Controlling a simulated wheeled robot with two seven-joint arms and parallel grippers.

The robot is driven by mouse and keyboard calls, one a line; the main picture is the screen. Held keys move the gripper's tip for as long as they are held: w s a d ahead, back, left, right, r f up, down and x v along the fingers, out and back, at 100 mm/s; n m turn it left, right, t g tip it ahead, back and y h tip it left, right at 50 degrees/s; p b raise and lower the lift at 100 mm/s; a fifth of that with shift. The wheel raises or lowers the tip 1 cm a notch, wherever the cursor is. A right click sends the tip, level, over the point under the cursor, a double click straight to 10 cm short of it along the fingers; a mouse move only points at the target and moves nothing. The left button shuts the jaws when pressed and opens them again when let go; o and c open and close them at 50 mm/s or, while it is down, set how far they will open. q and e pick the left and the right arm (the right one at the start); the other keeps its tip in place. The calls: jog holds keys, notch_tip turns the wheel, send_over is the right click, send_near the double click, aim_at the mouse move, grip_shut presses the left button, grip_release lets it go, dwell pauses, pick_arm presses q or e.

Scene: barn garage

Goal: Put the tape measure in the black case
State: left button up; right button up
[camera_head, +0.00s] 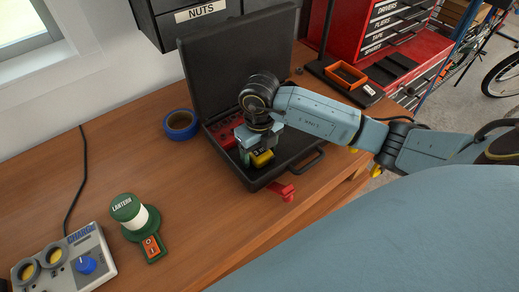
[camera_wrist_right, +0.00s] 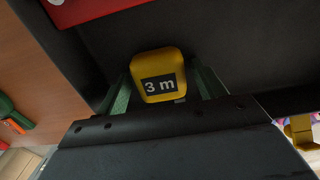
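The yellow tape measure (camera_head: 262,158) is inside the open black case (camera_head: 258,181), over the right part of its tray; I cannot tell whether it touches the floor. In the right wrist view the tape measure (camera_wrist_right: 160,76) shows a "3 m" label. My right gripper (camera_head: 254,151) points down into the case. The case lid (camera_head: 235,62) stands up at the back. My left gripper is not in view.
A red tray (camera_head: 222,130) fills the case's left side. A blue tape roll (camera_head: 181,124) lies left of the case, a red clamp (camera_head: 281,190) at its front. A green lantern (camera_head: 133,215) and a charger (camera_head: 68,262) stand on the bench at left. Drawers hang behind.

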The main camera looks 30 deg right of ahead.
aim_at(260, 151)
jog(key=shift+o, duration=0.2)
jog(key=shift+r, duration=0.15)
notch_tip(260, 151, up, 12)
dwell(0.5)
